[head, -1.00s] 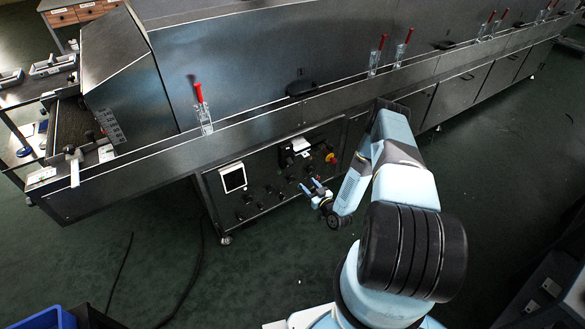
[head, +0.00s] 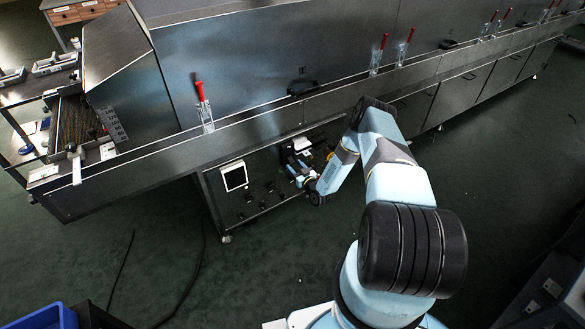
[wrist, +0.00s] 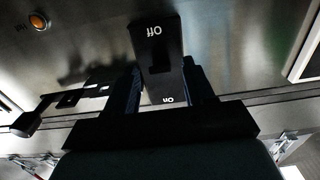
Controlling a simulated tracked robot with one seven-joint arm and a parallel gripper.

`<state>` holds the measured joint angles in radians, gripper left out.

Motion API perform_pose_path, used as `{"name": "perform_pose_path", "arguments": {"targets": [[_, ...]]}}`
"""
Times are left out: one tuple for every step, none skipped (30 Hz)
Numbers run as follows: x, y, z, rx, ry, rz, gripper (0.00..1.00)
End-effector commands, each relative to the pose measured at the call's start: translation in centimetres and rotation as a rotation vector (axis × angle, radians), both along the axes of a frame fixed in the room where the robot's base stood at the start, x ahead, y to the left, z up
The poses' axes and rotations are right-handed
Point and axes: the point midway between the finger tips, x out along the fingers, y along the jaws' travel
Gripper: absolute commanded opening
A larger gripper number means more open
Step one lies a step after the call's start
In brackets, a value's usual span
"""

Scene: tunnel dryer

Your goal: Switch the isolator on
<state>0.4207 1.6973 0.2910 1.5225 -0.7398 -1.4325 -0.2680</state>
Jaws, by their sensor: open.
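The isolator (wrist: 155,32) is a black block on the grey metal panel in the wrist view, marked "Off" at the picture's top and "On" lower down, both upside down. A darker part shows between the two marks; I cannot tell the exact lever position. My gripper (wrist: 164,75) is open, with one finger on each side of the block's lower part. I cannot tell whether the fingers touch it. In the head view my gripper (head: 295,167) is close against the control panel below the dryer, and it and my arm hide the isolator there.
An orange lamp (wrist: 38,21) is on the panel, and a black handle-like part (wrist: 60,102) lies left of my gripper. In the head view a white-framed screen (head: 233,176) and dark knobs are left of my gripper. The dryer's ledge (head: 250,110) runs above. Open floor lies in front.

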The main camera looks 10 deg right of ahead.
Motion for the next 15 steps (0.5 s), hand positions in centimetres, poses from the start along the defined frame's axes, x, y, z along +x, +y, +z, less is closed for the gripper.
{"name": "perform_pose_path", "arguments": {"targets": [[0.28, 0.07, 0.02, -0.001, -0.001, 0.0, 0.53], [0.39, 0.1, 0.02, -0.001, -0.001, 0.0, 0.53], [0.49, 0.13, 0.03, 0.0, -0.001, -0.001, 0.53], [0.54, 0.15, 0.03, 0.0, -0.001, 0.0, 0.53], [0.58, 0.17, 0.03, 0.0, -0.001, 0.0, 0.53], [0.59, 0.18, 0.03, 0.0, -0.001, 0.0, 0.53], [0.59, 0.18, 0.03, 0.0, -0.001, 0.0, 0.53], [0.59, 0.19, 0.04, 0.0, -0.001, 0.0, 0.53], [0.58, 0.19, 0.03, 0.0, -0.001, 0.0, 0.53], [0.58, 0.2, 0.03, 0.0, -0.001, 0.0, 0.53], [0.58, 0.2, 0.04, 0.0, -0.001, 0.0, 0.53], [0.58, 0.2, 0.04, 0.0, -0.001, 0.0, 0.51], [0.57, 0.21, 0.04, 0.0, -0.001, 0.0, 0.48], [0.57, 0.21, 0.04, 0.0, -0.001, 0.0, 0.46], [0.57, 0.22, 0.04, 0.0, -0.001, 0.0, 0.42]]}}
